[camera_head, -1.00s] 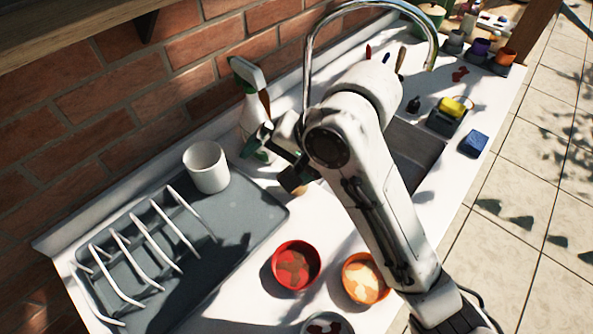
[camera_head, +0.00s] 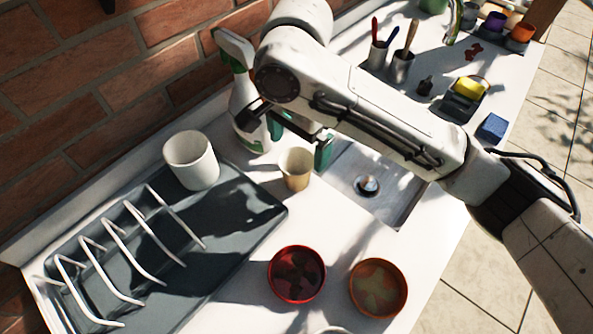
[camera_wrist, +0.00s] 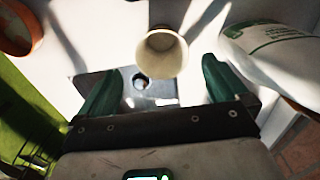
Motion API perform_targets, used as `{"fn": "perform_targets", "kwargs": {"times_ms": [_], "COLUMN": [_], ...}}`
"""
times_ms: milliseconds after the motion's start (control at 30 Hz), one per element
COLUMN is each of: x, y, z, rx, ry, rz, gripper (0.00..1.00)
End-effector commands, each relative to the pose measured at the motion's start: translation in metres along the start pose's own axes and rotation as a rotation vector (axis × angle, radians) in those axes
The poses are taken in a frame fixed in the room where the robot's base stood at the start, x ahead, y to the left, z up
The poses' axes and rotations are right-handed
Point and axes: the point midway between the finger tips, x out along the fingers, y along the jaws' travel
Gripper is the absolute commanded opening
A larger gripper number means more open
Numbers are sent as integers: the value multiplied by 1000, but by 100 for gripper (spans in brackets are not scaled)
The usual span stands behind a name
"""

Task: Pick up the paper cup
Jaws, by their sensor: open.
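The paper cup (camera_head: 296,168) is cream with a tan lower part. It stands upright on the white counter, between the drying tray and the sink. In the wrist view the paper cup (camera_wrist: 161,53) lies ahead of the fingers, roughly midway between them. My gripper (camera_head: 298,140) is just behind the cup in the head view, with its green fingers on either side of it. In the wrist view my gripper (camera_wrist: 158,82) has its two green fingers spread wide with nothing between the tips. The cup's contact with either finger is not visible.
A white and green spray bottle (camera_head: 243,104) stands close behind my gripper. A white mug (camera_head: 191,160) stands on the grey drying tray (camera_head: 262,212). A red bowl (camera_head: 296,273) and an orange bowl (camera_head: 377,287) sit in front. The sink (camera_head: 345,190) is right of the cup.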

Motion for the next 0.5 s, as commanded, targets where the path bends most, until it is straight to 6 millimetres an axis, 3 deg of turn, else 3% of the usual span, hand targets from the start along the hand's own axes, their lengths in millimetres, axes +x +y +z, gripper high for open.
{"fn": "perform_targets", "kwargs": {"times_ms": [500], "x": [54], "y": [-3], "z": [0], "rx": [0], "ry": [1], "rz": [0], "gripper": [100]}}
